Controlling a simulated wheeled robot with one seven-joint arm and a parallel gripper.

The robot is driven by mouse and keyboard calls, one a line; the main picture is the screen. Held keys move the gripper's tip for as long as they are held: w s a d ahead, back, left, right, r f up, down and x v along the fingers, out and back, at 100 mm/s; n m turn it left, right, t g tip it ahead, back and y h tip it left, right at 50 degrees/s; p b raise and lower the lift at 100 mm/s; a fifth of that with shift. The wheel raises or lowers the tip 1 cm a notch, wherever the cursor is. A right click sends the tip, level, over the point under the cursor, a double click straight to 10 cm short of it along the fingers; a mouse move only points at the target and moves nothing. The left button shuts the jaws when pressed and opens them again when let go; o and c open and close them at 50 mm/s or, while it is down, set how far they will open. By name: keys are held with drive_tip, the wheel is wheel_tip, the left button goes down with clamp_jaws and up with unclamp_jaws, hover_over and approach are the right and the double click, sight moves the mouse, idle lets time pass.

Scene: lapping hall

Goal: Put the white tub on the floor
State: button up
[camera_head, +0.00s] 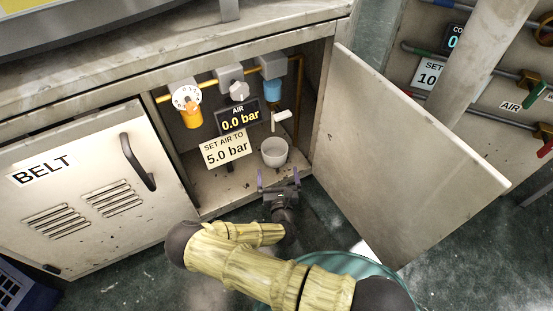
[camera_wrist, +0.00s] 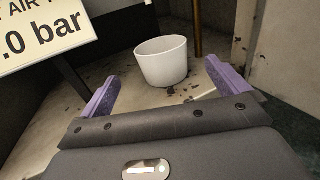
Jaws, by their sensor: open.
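The white tub (camera_head: 274,152) stands upright on the floor of the open cabinet, near its right side, under a valve with a white handle. It also shows in the wrist view (camera_wrist: 161,62), ahead of the fingers and apart from them. My gripper (camera_head: 279,180) is open and empty at the cabinet's front edge, just in front of the tub. In the wrist view its two purple fingers (camera_wrist: 166,85) point toward the tub, one to each side. The hall floor (camera_head: 130,290) is dark green and lies below the cabinet.
A cabinet door (camera_head: 405,150) stands open on the right. A closed BELT door (camera_head: 85,190) is on the left. A 5.0 bar sign (camera_head: 226,150) and gauge display (camera_head: 238,117) stand left of the tub. A blue crate (camera_head: 22,288) sits at lower left.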

drive_tip(key=shift+s+d, duration=0.15)
drive_tip(key=shift+s, duration=0.7)
idle(0.9)
